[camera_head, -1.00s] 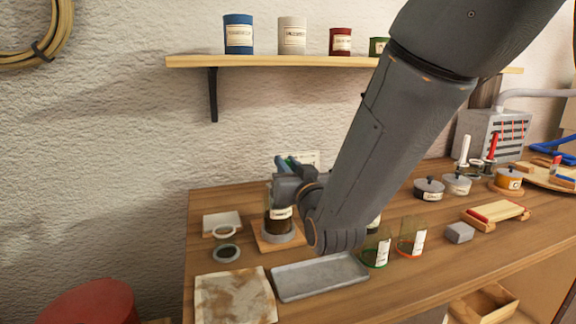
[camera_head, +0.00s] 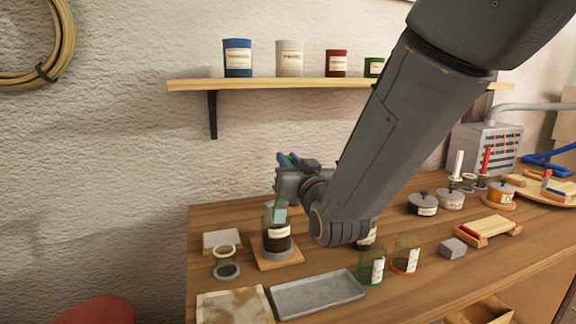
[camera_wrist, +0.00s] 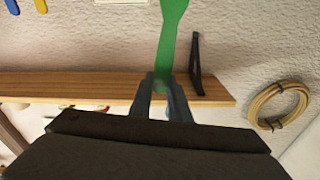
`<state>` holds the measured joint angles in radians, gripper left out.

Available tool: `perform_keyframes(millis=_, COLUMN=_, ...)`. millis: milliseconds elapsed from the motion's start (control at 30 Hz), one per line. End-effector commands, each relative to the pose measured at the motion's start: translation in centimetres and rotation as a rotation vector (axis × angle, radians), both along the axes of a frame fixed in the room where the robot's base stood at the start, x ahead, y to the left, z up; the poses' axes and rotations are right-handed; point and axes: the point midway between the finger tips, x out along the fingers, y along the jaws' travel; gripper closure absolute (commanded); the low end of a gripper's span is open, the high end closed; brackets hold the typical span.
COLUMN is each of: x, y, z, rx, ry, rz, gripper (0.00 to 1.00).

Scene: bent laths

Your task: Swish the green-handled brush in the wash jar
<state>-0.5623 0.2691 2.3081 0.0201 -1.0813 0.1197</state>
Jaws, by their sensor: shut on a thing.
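My gripper (camera_head: 288,164) is shut on the green-handled brush and is above the wash jar. In the wrist view the green handle (camera_wrist: 172,35) runs up the picture from between my gripper's fingertips (camera_wrist: 165,95). In the head view the lower part of the brush (camera_head: 281,205), green and pale, hangs below my gripper at the jar's mouth. I cannot tell how far its tip is inside. The wash jar (camera_head: 278,231) is clear glass with a white label and dark contents. It stands upright on a small wooden base (camera_head: 277,263).
A grey metal tray (camera_head: 318,293) and a stained cloth (camera_head: 233,306) lie in front of the jar. A shelf (camera_head: 300,84) with tins is above.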

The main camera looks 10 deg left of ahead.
Motion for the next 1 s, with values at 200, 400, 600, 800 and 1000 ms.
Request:
perform_keyframes(millis=200, x=0.0, y=-0.2, z=1.8, rx=0.001, ry=-0.001, rz=0.0, gripper=1.0)
perform_keyframes(millis=400, x=0.0, y=-0.4, z=3.1, rx=0.001, ry=-0.001, rz=0.001, gripper=1.0)
perform_keyframes(millis=600, x=0.0, y=-0.5, z=3.5, rx=0.0, ry=0.0, rz=0.001, gripper=1.0)
perform_keyframes(millis=800, x=0.0, y=-0.5, z=3.5, rx=0.0, ry=0.0, rz=0.001, gripper=1.0)
perform_keyframes(millis=1000, x=0.0, y=-0.5, z=3.5, rx=0.0, ry=0.0, rz=0.001, gripper=1.0)
